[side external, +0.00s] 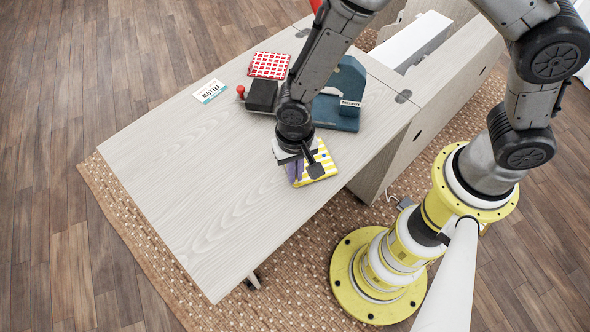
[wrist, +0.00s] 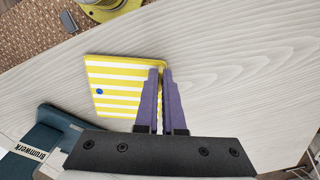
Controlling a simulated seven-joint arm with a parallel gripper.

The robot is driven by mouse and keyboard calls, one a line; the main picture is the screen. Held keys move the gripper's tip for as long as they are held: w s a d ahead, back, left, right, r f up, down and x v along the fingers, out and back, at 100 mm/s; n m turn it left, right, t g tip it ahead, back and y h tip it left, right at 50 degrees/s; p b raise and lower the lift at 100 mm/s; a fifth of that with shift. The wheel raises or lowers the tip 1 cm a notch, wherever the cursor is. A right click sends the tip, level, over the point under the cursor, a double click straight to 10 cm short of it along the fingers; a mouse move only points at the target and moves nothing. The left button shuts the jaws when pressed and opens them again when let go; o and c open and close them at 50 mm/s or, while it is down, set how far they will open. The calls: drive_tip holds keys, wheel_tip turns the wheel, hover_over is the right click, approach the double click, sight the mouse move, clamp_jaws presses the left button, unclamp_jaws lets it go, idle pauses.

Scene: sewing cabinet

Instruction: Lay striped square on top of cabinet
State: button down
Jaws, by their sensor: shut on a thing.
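The striped square (side external: 322,168) is a flat yellow-and-white piece near the front edge of the pale wood cabinet top (side external: 190,165). In the wrist view the striped square (wrist: 112,82) shows a small blue dot, and its right edge is between my purple fingers. My gripper (side external: 297,172) points down over the cabinet top and is shut on that edge; it also shows in the wrist view (wrist: 162,72). The fingers hide part of the edge. I cannot tell whether the square touches the wood or is held just above it.
A teal machine (side external: 345,95), a dark block (side external: 262,95) with a red ball (side external: 240,90), a red-and-white checked square (side external: 269,65) and a small printed card (side external: 210,91) are toward the back. An open compartment (side external: 411,42) is at upper right. The left cabinet top is clear.

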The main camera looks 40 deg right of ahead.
drive_tip(key=shift+f, duration=0.1)
drive_tip(key=c, duration=0.9)
unclamp_jaws()
drive_tip(key=shift+c, duration=0.2)
wheel_tip(320, 180, up, 14)
drive_tip(key=shift+f, duration=0.1)
